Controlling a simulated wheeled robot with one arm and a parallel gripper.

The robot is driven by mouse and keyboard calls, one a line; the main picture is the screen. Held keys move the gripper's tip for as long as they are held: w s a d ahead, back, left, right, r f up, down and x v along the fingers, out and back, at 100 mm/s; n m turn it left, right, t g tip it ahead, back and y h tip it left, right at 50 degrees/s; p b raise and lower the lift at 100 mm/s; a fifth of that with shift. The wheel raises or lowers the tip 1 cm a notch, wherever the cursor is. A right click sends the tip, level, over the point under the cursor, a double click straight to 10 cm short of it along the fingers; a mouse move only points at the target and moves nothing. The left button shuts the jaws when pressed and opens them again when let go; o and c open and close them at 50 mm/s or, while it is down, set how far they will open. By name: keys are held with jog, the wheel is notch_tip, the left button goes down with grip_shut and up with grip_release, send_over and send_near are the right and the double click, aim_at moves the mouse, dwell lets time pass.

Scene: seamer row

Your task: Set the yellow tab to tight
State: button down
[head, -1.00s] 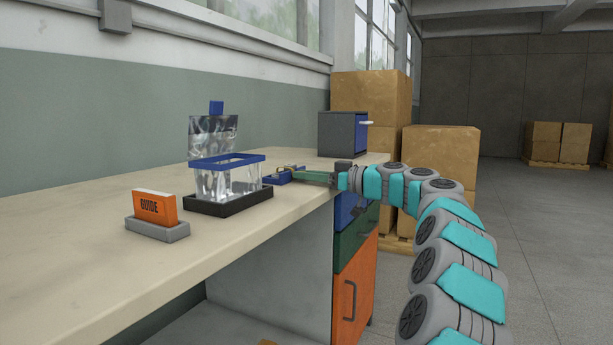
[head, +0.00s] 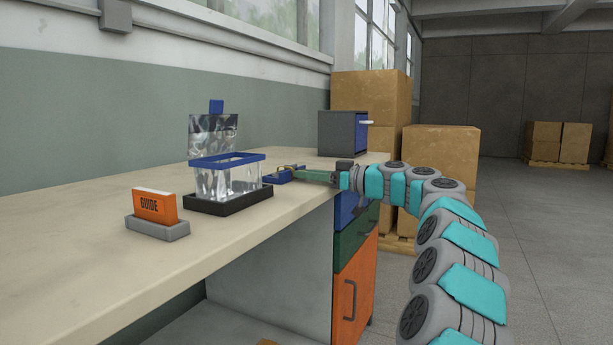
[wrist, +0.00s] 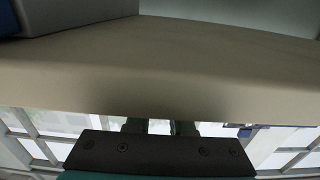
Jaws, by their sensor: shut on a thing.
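A small blue device (head: 277,178) lies on the bench, right of the clear box with the blue rim. A thin yellowish piece, apparently the yellow tab (head: 289,167), shows at its top; it is too small to read its setting. My gripper (head: 297,173) reaches in from the right, low over the bench, its green fingers at the device. It is shut on what seems to be the tab, with the contact mostly hidden. In the wrist view, my gripper's fingers (wrist: 160,127) show only as short stubs; a bit of blue (wrist: 245,132) shows to their right.
The clear blue-rimmed box (head: 228,178) stands on a black base left of the device. An orange guide (head: 155,207) sits in a grey holder at the near left. A grey-blue cabinet (head: 337,134) stands behind. Bare bench top (head: 90,255) lies in front.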

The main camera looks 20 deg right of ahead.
aim_at(321, 183)
jog(key=b+v, duration=0.1)
jog(key=v, duration=0.2)
jog(key=shift+s+d+b, duration=0.2)
jog(key=shift+b, duration=0.1)
jog(key=c, duration=0.8)
grip_release()
jog(key=shift+o, duration=0.2)
jog(key=v, duration=0.7)
jog(key=shift+s+d, duration=0.25)
jog(key=shift+s, duration=0.05)
